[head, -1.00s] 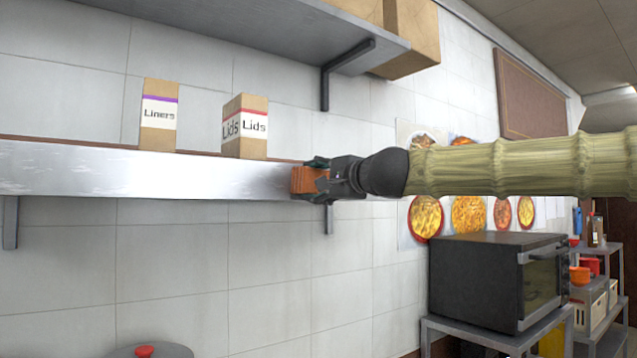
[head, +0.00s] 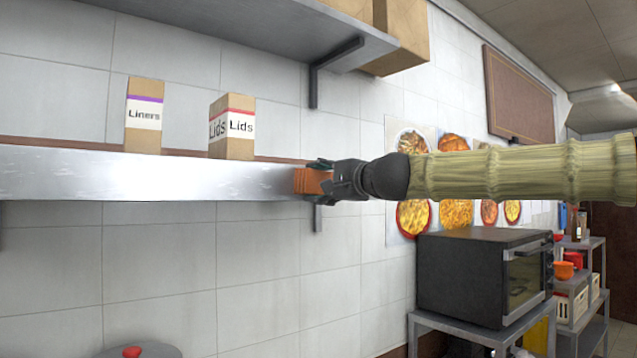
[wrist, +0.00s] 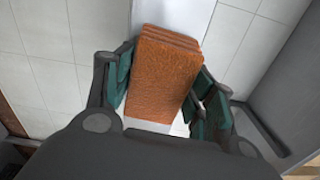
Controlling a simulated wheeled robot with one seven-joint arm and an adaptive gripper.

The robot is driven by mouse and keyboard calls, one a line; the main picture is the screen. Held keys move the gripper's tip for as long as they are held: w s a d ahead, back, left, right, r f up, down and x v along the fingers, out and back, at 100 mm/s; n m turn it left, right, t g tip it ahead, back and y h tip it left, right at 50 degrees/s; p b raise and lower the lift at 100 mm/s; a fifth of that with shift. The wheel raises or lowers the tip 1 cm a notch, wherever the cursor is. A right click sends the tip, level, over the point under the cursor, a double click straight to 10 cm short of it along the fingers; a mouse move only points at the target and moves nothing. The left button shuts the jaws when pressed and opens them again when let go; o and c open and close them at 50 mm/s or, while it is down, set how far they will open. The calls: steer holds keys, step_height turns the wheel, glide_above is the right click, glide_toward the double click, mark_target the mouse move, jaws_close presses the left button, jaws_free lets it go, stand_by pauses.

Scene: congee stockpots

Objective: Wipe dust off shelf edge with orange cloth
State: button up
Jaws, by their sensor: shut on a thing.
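The folded orange cloth (head: 312,181) is held in my gripper (head: 318,176), which is shut on it. The cloth is at the right end of the shelf's metallic front edge (head: 150,178). It looks against or very near the edge; contact is not clear. Pale streaks like dust show on the edge, mostly toward the left. In the wrist view the cloth (wrist: 163,75) sits between the green-padded fingers (wrist: 168,90), with the pale shelf edge (wrist: 178,12) behind it.
A Liners box (head: 145,116) and a Lids box (head: 232,128) stand on the shelf. A bracketed upper shelf (head: 270,30) carries cardboard boxes (head: 400,35). A black oven (head: 470,275) stands on a stand at lower right. Space in front of the edge's left part is clear.

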mark_target(305, 182)
steer(key=shift+s+a+b, duration=0.35)
steer(key=shift+s+a, duration=0.2)
steer(key=shift+a, duration=0.3)
steer(key=shift+s+a+b, duration=0.3)
steer(key=shift+s+a, duration=0.25)
steer(key=shift+a, duration=0.25)
steer(key=shift+s, duration=0.15)
steer(key=shift+s, duration=0.2)
steer(key=shift+v, duration=1.6)
steer(key=shift+s+d, duration=0.7)
steer(key=shift+d, duration=0.05)
